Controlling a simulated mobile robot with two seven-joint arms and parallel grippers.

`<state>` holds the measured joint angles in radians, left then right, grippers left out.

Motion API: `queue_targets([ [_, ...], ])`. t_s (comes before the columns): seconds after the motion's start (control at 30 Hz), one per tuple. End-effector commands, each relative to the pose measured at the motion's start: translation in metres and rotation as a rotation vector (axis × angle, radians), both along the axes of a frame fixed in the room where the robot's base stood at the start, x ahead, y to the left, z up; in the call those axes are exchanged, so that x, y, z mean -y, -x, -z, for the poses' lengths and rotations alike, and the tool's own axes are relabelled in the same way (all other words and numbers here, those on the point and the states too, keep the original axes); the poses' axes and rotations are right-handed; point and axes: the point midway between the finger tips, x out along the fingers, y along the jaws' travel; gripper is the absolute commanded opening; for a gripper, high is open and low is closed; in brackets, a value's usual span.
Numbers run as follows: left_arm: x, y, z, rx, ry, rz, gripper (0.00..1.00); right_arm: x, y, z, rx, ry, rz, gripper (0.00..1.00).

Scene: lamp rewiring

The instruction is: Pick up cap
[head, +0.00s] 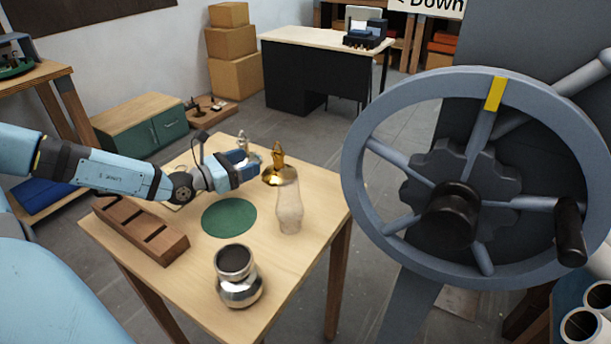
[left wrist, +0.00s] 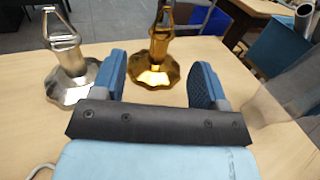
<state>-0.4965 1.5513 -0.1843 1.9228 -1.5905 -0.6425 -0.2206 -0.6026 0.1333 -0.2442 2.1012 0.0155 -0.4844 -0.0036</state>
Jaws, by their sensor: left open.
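Two cap-like metal pieces with flared feet and loop tops stand upright on the wooden table. The gold one (head: 279,176) is just right of my left gripper (head: 246,168) in the head view. The silver one (head: 250,152) is behind the gripper, partly hidden. In the left wrist view, my left gripper (left wrist: 158,80) is open and empty. The gold piece (left wrist: 155,70) shows between and beyond its fingers, with no clear contact. The silver piece (left wrist: 72,72) stands left of the left finger. My right gripper is not in view.
On the table (head: 190,278) are a clear glass chimney (head: 289,210), a round green mat (head: 229,217), a silver pot-like base (head: 240,291) and a brown slotted wooden tray (head: 140,230). A large grey handwheel (head: 357,190) stands right of the table.

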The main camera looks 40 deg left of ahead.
Motion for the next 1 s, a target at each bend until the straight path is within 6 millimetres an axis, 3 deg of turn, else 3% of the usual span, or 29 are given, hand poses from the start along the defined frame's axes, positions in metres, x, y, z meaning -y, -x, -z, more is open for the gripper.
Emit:
queue_targets([
  [0.03,0.0,0.0,0.013,0.0,0.0,0.0,0.67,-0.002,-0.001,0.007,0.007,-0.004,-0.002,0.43],
  [0.2,0.001,-0.004,0.018,0.003,0.002,-0.002,0.67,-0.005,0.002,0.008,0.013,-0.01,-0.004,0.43],
  [0.37,0.004,-0.016,0.018,0.003,0.003,-0.003,0.67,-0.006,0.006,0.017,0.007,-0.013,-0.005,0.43],
  [0.57,0.007,-0.023,0.015,0.002,0.002,-0.001,0.67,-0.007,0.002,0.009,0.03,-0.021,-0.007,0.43],
  [0.77,0.012,-0.035,0.016,0.005,0.005,-0.002,0.67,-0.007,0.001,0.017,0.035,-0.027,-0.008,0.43],
  [1.0,0.019,-0.055,0.011,0.005,0.005,-0.003,0.67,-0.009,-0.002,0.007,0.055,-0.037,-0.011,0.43],
])
